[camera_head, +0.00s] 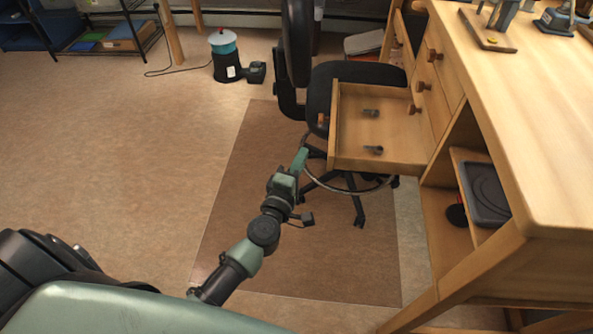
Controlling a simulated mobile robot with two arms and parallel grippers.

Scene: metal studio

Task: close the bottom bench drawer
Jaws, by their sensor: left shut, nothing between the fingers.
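The bottom bench drawer (333,140) is pulled out to the left from the wooden bench, with its inside facing up. My left gripper (302,157) is shut and empty. It is just left of the near corner of the drawer front, with a small gap in the picture; I cannot tell its height against the drawer. My right gripper is not in view.
An office chair (340,85) stands behind and partly under the drawer, its ringed base below it. The wooden bench (510,110) fills the right side, with tools on top and a dark case (485,195) on its shelf.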

